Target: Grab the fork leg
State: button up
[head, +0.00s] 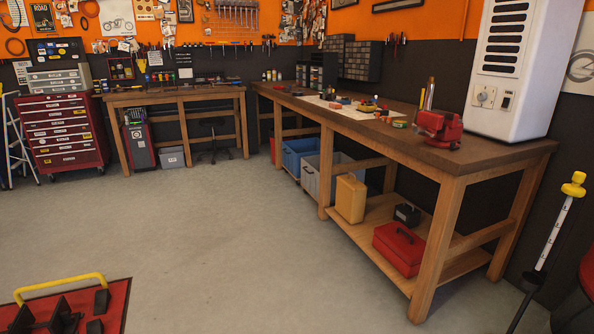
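A slim upright metallic tube (430,92), which looks like the fork leg, stands on the right-hand wooden workbench (462,160), just behind and left of a red vise (438,127). It is small in the head view, and its lower end is partly hidden. A thinner piece stands close against its left side; I cannot tell whether it is part of the same thing. My gripper is not in view.
A white heater (513,65) stands at the bench's right end. Tools lie on a pale sheet (325,103) farther back. The bench's lower shelf holds a red toolbox (398,249). A red lift platform (110,310) is at lower left. The middle floor is clear.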

aim_at(429, 90)
jog(key=i+u, duration=0.1)
jog(key=i, duration=1.85)
